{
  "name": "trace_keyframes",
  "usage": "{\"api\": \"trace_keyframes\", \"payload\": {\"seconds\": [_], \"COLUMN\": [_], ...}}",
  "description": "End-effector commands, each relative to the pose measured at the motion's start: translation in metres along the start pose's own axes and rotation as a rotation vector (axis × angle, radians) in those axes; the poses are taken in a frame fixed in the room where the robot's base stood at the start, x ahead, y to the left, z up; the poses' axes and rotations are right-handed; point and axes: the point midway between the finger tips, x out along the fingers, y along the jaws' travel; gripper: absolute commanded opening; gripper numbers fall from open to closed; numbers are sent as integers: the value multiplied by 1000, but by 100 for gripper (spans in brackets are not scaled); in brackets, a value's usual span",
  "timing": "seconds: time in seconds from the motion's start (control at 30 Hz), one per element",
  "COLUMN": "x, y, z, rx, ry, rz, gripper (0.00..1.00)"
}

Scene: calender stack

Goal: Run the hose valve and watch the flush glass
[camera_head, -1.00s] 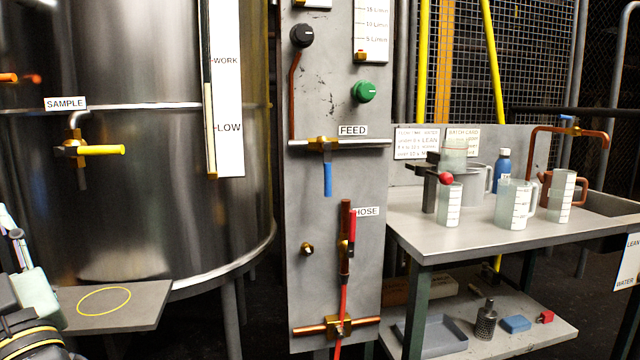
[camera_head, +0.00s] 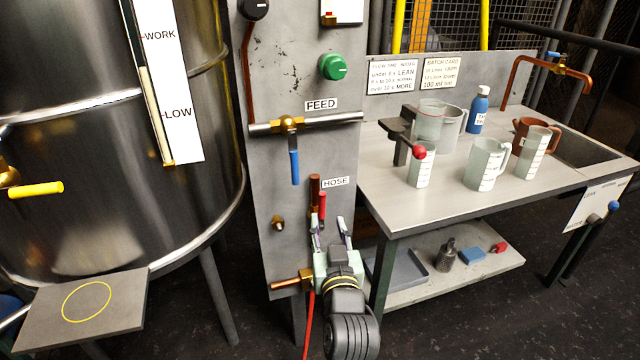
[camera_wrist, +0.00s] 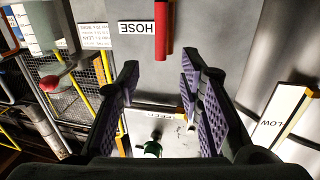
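The hose valve's red lever (camera_head: 322,206) stands upright beside a copper pipe (camera_head: 314,187) under the HOSE label (camera_head: 336,183) on the grey panel. My gripper (camera_head: 330,224) is open in front of the panel, just below the lever's visible part, and hides the valve body. In the wrist view, the red lever (camera_wrist: 163,28) hangs from the top edge beyond the gap between my open, empty fingers (camera_wrist: 159,66). I cannot tell whether a finger touches it. No part is marked as a flush glass, and I cannot pick one out.
The blue-handled FEED valve (camera_head: 294,160) and green knob (camera_head: 333,67) sit above on the panel. The tank (camera_head: 90,210) and its shelf (camera_head: 72,322) are at left. The bench (camera_head: 385,200) at right holds jugs and beakers.

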Motion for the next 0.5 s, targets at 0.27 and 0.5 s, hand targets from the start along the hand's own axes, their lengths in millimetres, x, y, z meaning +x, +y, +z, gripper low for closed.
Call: {"api": "trace_keyframes", "payload": {"seconds": [0.27,0.5], "x": [47,87], "y": [-2,-1], "z": [-3,-2], "rx": [0,0], "ry": [1,1], "rz": [-3,-1], "gripper": [34,34]}}
